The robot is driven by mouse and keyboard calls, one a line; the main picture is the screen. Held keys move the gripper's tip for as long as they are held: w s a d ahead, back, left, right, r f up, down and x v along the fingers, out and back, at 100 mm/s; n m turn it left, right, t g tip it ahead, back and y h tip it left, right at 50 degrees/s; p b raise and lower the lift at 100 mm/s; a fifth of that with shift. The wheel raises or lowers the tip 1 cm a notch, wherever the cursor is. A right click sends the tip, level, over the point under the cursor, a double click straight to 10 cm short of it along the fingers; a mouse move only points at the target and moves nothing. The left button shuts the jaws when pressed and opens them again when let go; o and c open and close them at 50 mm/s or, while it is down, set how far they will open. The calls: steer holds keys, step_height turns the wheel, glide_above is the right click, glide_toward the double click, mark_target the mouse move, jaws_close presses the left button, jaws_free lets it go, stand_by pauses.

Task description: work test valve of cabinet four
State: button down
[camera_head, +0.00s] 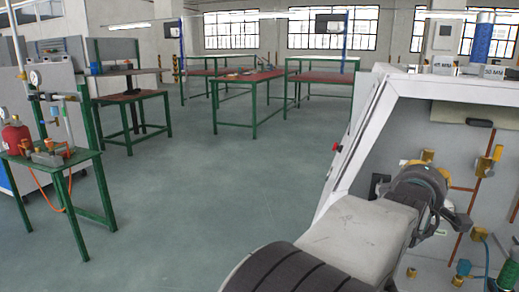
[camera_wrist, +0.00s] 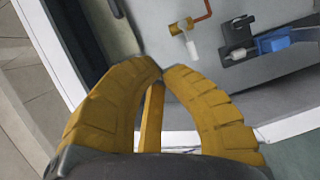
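A white cabinet (camera_head: 352,140) stands open at the right of the head view, with brass valves and copper pipes on its inner panel. I cannot read a cabinet number or tell which fitting is the test valve. In the wrist view, a brass fitting with a white handle (camera_wrist: 190,45) sits on the grey panel, beyond my fingertips and apart from them. My gripper (camera_wrist: 160,70) shows yellow fingers whose tips come together, with nothing seen held between them. In the head view my arm reaches into the cabinet opening, and the fingertips are not clear there.
In the wrist view, a blue block (camera_wrist: 287,38) in a dark bracket lies at the upper right, and the cabinet's white edge (camera_wrist: 292,123) crosses below. A red bottle (camera_head: 15,138) stands on a green table at left. Open floor (camera_head: 190,195) lies left of the cabinet.

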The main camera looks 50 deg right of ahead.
steer(key=w+a+r+t+y+p, duration=0.1)
steer(key=w+a+t+y+p, duration=0.1)
steer(key=w+a+p, duration=0.35)
steer(key=w+a+r+t+y+p, duration=0.2)
steer(key=w+t+p, duration=0.1)
steer(key=w, duration=0.6)
steer(key=w+a+r+t+y+p, duration=0.2)
steer(key=w+a+y+p, duration=0.55)
steer(key=a, duration=0.65)
steer(key=w+a+r+g+y+p, duration=0.1)
steer(key=a+y+p, duration=0.1)
steer(key=a+p, duration=0.45)
steer(key=w+a+r+y+p, duration=0.1)
steer(key=a+p, duration=0.3)
steer(key=a, duration=0.5)
steer(key=s+a+r+g+y+p, duration=0.2)
steer(key=s+a+g+p, duration=0.1)
steer(key=s+a+p, duration=0.4)
steer(key=s+a, duration=0.1)
steer(key=a, duration=0.2)
steer(key=shift+a+r+n+y, duration=0.15)
steer(key=shift+r+n+y, duration=0.2)
steer(key=shift+n, duration=0.05)
